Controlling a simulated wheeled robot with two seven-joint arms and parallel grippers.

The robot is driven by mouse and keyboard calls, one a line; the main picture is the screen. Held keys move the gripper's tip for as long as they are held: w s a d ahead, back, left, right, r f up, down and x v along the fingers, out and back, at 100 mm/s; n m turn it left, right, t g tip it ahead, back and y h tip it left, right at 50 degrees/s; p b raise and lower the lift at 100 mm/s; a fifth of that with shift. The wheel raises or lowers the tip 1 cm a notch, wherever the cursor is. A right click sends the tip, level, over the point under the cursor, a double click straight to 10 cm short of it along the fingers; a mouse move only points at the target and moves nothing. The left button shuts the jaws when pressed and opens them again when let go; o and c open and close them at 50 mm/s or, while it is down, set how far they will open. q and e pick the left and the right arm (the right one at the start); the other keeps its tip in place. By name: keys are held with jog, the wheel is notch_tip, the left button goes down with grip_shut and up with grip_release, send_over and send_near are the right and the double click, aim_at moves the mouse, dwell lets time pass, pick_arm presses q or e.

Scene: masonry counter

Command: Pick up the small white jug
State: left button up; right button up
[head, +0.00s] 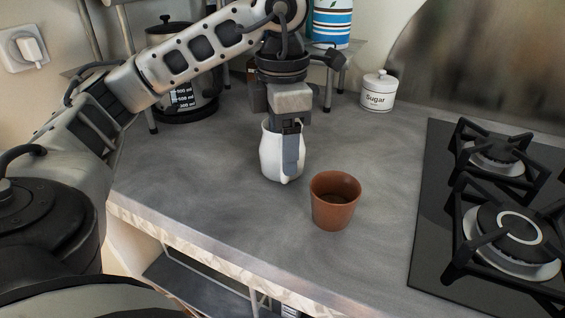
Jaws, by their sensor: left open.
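The small white jug (269,158) stands upright on the grey counter in the middle of the head view. My left gripper (291,160) points straight down over it, fingers at the height of the jug's body. The gripper is open. One finger covers the right part of the jug in the picture; the other finger is hidden, so I cannot tell whether it is inside, behind or beside the jug. I cannot tell whether the finger touches the jug. My right gripper is not in view.
A terracotta pot (334,202) stands close by, to the front right of the jug. A white sugar jar (379,92) stands at the back. A gas hob (432,215) with black grates fills the right. A kettle (196,98) is behind my arm. The counter's front edge is near.

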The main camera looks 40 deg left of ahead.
pick_arm(q)
jog(key=shift+s+d+f+b, duration=0.1)
jog(key=shift+f+b, duration=0.35)
jog(key=shift+f, duration=2.2)
jog(key=c, duration=1.4)
